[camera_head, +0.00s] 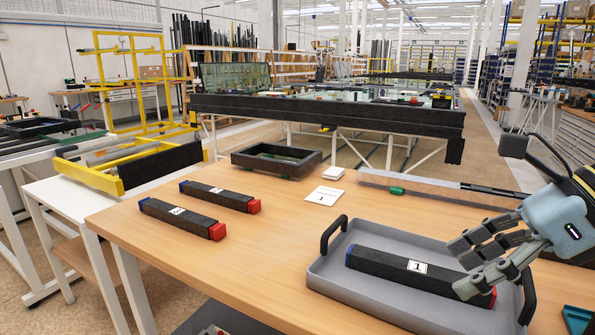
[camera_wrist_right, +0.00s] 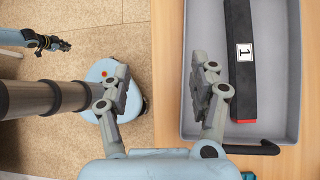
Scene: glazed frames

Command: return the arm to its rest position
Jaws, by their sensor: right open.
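My right gripper (camera_head: 462,268) is open and empty. In the head view it overlaps the red end of a black bar marked 1 (camera_head: 380,264), which lies in a grey tray (camera_head: 335,283). In the right wrist view the open fingers (camera_wrist_right: 160,68) are left of the bar (camera_wrist_right: 243,85), beside the tray's left wall (camera_wrist_right: 186,60), with nothing between them. An arm end that looks like my left gripper (camera_wrist_right: 52,43) shows small at the upper left of that view, over the floor; its jaws are too small to judge. The head view does not show it.
Two more black bars (camera_head: 183,218) (camera_head: 219,196) with red and blue ends lie on the wooden table (camera_head: 262,240). A numbered card (camera_head: 324,196) and a dark frame (camera_head: 276,160) are behind. The tray has raised black handles (camera_head: 333,232). The table's middle is clear.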

